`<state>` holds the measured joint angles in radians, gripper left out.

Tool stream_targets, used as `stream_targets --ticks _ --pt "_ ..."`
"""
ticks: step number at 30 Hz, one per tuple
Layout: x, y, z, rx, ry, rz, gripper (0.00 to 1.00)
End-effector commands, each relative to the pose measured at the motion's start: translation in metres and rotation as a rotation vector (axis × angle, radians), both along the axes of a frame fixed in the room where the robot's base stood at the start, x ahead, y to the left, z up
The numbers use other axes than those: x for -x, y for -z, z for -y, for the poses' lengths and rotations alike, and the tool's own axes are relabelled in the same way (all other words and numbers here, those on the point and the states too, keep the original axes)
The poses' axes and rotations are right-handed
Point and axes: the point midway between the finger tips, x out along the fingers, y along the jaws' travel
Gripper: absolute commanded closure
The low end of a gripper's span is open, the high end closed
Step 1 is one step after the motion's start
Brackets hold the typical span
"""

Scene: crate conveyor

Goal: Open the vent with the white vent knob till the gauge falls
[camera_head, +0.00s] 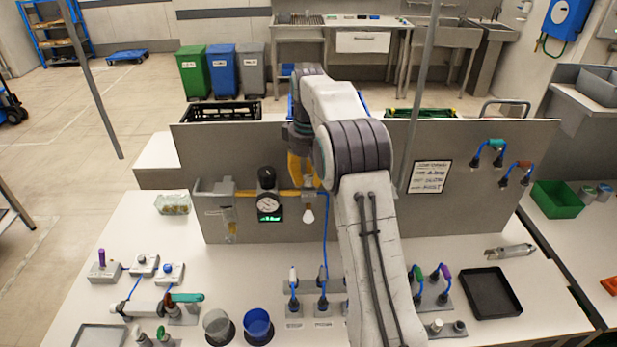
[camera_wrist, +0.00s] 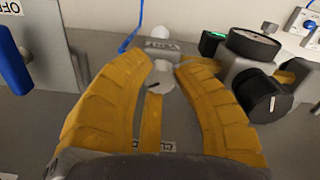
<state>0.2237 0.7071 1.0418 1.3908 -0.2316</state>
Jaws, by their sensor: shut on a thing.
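My gripper (camera_wrist: 163,70) reaches the upright grey panel, its two yellow fingers closed around a small pale knob, seemingly the white vent knob (camera_wrist: 162,66). A label plate that seems to read VENT lies just past the fingertips in the wrist view, with a white rounded piece beyond it. In the head view that white piece (camera_head: 308,215) hangs below my gripper (camera_head: 303,185), and my arm hides part of the area. The round gauge (camera_head: 268,204) is left of the gripper, with a green-lit display under it; its reading is too small to tell. It also shows in the wrist view (camera_wrist: 255,44).
A black knob (camera_wrist: 262,95) stands close beside my right finger in the wrist view. A yellow pipe runs along the panel (camera_head: 450,210). A blue hose (camera_head: 326,240) drops to fittings on the white table. Cups, connectors and a black tray (camera_head: 490,293) stand on the table.

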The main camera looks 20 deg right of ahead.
Motion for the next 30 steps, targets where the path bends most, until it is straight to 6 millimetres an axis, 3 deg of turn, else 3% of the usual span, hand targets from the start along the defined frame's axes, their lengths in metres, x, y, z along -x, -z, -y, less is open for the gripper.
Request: stream_targets --ticks 19,20,28,30 --pt "0.0024 0.0039 -0.0005 -0.003 0.048 -0.014 1.00" --pt "0.0024 0.0039 -0.0005 -0.003 0.048 -0.014 0.71" --pt "0.0012 0.0019 -0.0003 -0.001 0.047 -0.007 0.47" --pt "0.0009 0.0015 -0.0002 -0.001 0.047 -0.005 0.47"
